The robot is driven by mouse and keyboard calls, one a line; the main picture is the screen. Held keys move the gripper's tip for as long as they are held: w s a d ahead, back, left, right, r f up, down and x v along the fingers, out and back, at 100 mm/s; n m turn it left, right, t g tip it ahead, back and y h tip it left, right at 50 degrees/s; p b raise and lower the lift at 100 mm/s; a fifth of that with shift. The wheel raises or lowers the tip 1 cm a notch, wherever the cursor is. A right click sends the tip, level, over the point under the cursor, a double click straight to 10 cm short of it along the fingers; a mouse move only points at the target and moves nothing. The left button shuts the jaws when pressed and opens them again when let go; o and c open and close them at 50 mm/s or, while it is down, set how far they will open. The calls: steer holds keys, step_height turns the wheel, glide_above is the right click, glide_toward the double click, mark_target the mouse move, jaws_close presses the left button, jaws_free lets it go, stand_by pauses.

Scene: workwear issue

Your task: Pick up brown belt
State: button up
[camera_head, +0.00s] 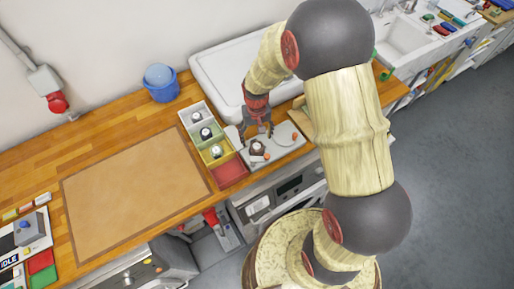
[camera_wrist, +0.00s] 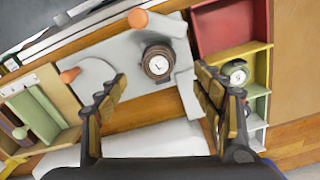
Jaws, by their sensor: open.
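The brown belt (camera_head: 257,148) appears as a small dark brown coil with a pale round face. It lies on a light grey board (camera_head: 284,143) right of the compartment tray. In the wrist view the belt (camera_wrist: 157,62) shows ahead, between the lines of my two fingers. My gripper (camera_head: 258,131) is open and empty, pointing down above the board. In the wrist view my gripper (camera_wrist: 160,76) has its fingers spread on either side, apart from the belt. Nothing hides the belt there.
A tray with grey, green, yellow and red compartments (camera_wrist: 228,25) stands beside the belt; some hold similar round-faced items (camera_wrist: 236,72). Orange knobs (camera_wrist: 138,18) sit near it. A white sink (camera_head: 215,70), blue bucket (camera_head: 160,83) and clear brown mat (camera_head: 135,190) are around.

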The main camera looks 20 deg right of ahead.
mark_target(257, 147)
step_height(257, 147, down, 7)
steer(key=shift+s, duration=0.1)
stand_by(0.3)
steer(key=shift+c, duration=0.6)
steer(key=c, duration=1.1)
steer(key=shift+r, duration=0.1)
steer(key=shift+c, duration=0.7)
